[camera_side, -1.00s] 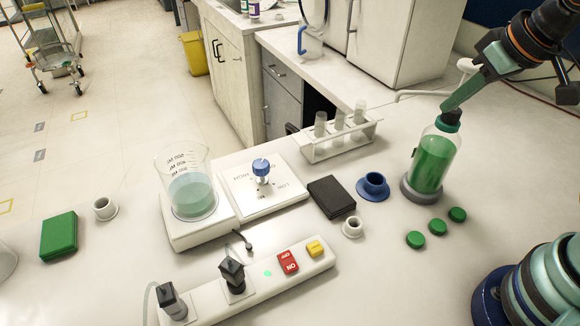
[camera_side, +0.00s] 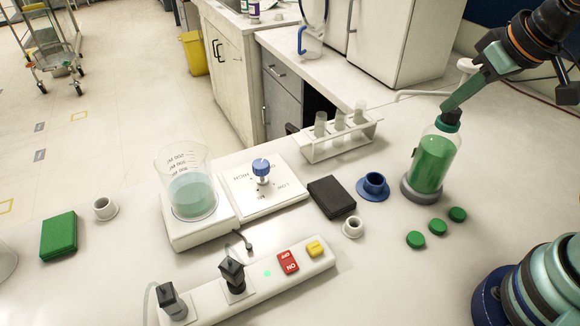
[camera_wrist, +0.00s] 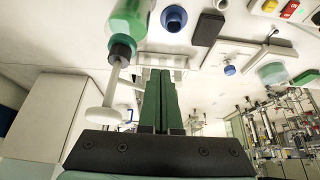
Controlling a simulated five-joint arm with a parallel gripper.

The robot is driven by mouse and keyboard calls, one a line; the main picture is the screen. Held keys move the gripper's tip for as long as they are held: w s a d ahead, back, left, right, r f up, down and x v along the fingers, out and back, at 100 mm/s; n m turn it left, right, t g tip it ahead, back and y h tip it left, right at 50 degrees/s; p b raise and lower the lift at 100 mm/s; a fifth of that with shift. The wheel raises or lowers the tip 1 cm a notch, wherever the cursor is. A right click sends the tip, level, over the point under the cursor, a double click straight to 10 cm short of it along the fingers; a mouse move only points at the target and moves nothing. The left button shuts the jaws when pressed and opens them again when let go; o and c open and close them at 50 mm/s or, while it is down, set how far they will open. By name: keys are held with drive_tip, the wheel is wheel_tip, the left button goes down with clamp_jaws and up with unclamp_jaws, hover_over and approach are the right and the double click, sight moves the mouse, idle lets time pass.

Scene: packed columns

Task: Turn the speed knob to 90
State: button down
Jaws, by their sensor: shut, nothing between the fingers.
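The blue speed knob (camera_side: 262,168) stands on a white control plate (camera_side: 270,205) in the middle of the table, with small lettering including HIGH and LOW around it. The exact setting is too small to read. The knob also shows in the wrist view (camera_wrist: 230,70), far from my fingers. A beaker (camera_side: 192,190) of pale teal liquid stands on the white base left of the plate. My gripper (camera_side: 447,106) is at the upper right, just above the black cap of a green bottle (camera_side: 434,160). Its green fingers (camera_wrist: 160,75) are shut and empty, away from the knob.
A test tube rack (camera_side: 340,143) stands behind the plate. A power strip (camera_side: 215,305) with a red switch runs in front.

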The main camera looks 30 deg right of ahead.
drive_tip(key=c, duration=1.1)
unclamp_jaws()
drive_tip(key=o, duration=0.7)
drive_tip(key=shift+w+a+r, duration=0.35)
drive_tip(key=shift+a+r, duration=0.2)
drive_tip(key=shift+r, duration=0.25)
drive_tip(key=n+g, duration=0.6)
drive_tip(key=n, duration=1.2)
hover_over(261, 163)
wheel_tip(261, 163, down, 9)
wheel_tip(261, 163, down, 12)
